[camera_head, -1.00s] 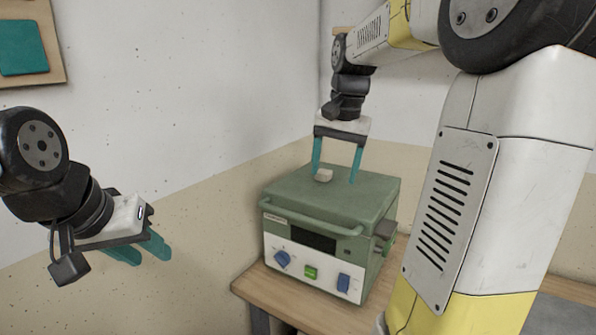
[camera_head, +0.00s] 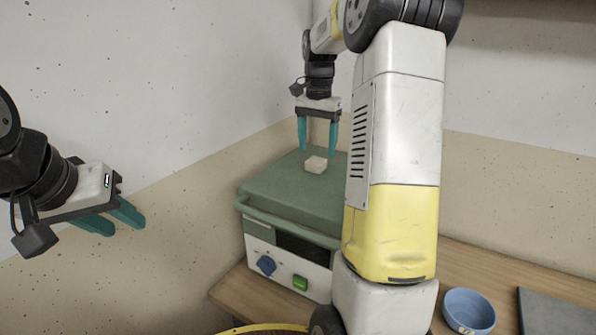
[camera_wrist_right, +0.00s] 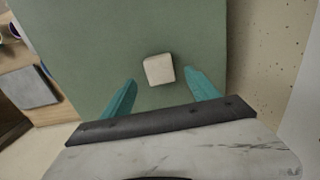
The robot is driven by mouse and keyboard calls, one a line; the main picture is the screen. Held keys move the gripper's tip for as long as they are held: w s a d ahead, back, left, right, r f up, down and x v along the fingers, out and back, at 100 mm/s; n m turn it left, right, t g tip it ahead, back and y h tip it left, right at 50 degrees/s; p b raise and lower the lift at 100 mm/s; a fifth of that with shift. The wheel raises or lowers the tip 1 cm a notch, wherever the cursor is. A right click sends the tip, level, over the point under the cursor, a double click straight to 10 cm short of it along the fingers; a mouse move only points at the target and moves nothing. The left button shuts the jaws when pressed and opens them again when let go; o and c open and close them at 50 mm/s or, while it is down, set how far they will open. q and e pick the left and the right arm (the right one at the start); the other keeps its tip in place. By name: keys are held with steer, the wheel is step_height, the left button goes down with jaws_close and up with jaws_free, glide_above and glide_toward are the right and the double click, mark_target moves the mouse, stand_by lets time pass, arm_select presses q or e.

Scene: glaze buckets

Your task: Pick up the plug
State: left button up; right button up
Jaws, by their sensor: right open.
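The plug (camera_head: 316,165) is a small cream-white block on the flat top of a green box-shaped device (camera_head: 290,192). My right gripper (camera_head: 317,153) points down above the device, open, close to the plug. In the right wrist view the plug (camera_wrist_right: 159,69) lies on the green top, a little ahead of and between the two teal fingertips (camera_wrist_right: 165,82), with no finger seen touching it. My left gripper (camera_head: 122,222) is open and empty at the left, in the air in front of the wall.
The device stands on a wooden table (camera_head: 480,262) against the walls. A blue bowl (camera_head: 468,311) and a dark grey slab (camera_head: 555,312) are on the table at the right. My right arm hides the device's right side.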

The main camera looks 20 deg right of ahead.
mark_target(316, 160)
step_height(316, 160, down, 4)
steer(key=shift+r, duration=0.2)
jaws_close()
